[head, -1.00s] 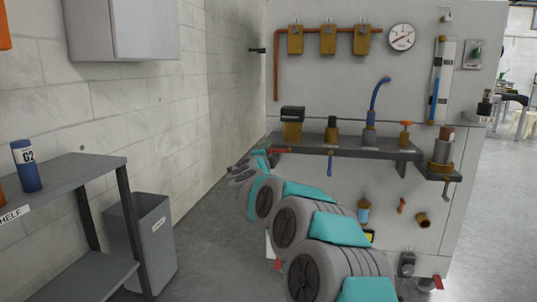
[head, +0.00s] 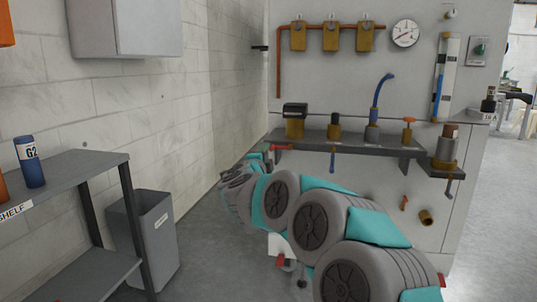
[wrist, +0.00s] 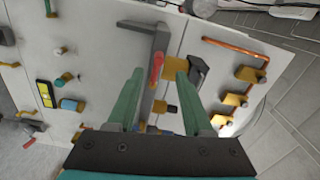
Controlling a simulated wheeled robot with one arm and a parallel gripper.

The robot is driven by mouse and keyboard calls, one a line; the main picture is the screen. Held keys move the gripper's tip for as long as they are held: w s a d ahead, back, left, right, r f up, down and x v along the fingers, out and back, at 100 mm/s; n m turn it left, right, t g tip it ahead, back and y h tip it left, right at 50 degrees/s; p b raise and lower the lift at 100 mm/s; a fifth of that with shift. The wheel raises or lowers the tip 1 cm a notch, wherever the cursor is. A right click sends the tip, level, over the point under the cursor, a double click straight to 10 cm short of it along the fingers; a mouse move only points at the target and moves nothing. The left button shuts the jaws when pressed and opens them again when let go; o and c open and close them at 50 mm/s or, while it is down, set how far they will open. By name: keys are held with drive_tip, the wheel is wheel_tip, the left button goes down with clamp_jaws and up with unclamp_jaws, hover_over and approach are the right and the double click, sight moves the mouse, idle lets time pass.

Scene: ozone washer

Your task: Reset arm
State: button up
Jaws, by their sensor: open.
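My gripper (wrist: 160,76) is open, with two green fingers apart and nothing held between them. In the wrist view a red handle (wrist: 157,66) shows between the fingertips, at the edge of the grey panel shelf; I cannot tell the gap between it and the fingers. In the head view my grey and teal arm reaches toward the panel's left end. There the red handle (head: 280,147) sticks out at the shelf's left end, just beyond the arm's far end. The fingers are hard to make out in the head view.
The grey panel shelf (head: 345,144) carries several brass fittings. Above are brass valves on a copper pipe (head: 278,70) and a gauge (head: 405,33). At left stand a grey bin (head: 150,235) and a rack (head: 85,170) with a blue bottle (head: 30,162). Floor at right is clear.

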drive_tip(key=shift+s+a+f, duration=0.1)
drive_tip(key=shift+s+a, duration=0.05)
drive_tip(key=shift+s, duration=0.3)
drive_tip(key=s+a+r+n+g+y+p, duration=0.1)
drive_tip(key=s+a+r+n+y, duration=0.1)
drive_tip(key=s+a+n+y, duration=0.6)
drive_tip(key=s+a+f+n+g+y+p, duration=0.1)
drive_tip(key=s+f+n+g+y, duration=0.15)
drive_tip(key=s+n, duration=0.2)
drive_tip(key=s+a+f+n+g+y, duration=0.1)
drive_tip(key=s+a+f+n+g, duration=0.15)
drive_tip(key=s, duration=0.35)
drive_tip(key=s+d+f+n+g+h, duration=0.1)
drive_tip(key=s+d+f+g, duration=0.3)
drive_tip(key=s, duration=0.9)
drive_tip(key=s+d+f+n+g+h+p, duration=0.1)
drive_tip(key=s+d+f, duration=0.6)
drive_tip(key=s, duration=0.7)
drive_tip(key=s+d+f+n+g+h+p, duration=0.1)
drive_tip(key=s+d+f+n+g+h, duration=0.2)
drive_tip(key=s+d+g, duration=0.5)
drive_tip(key=s+d+f+h, duration=0.1)
drive_tip(key=s+f, duration=0.1)
drive_tip(key=s, duration=0.4)
drive_tip(key=shift+s+d+f, duration=0.15)
drive_tip(key=shift+d+f, duration=0.1)
drive_tip(key=shift+f, duration=0.1)
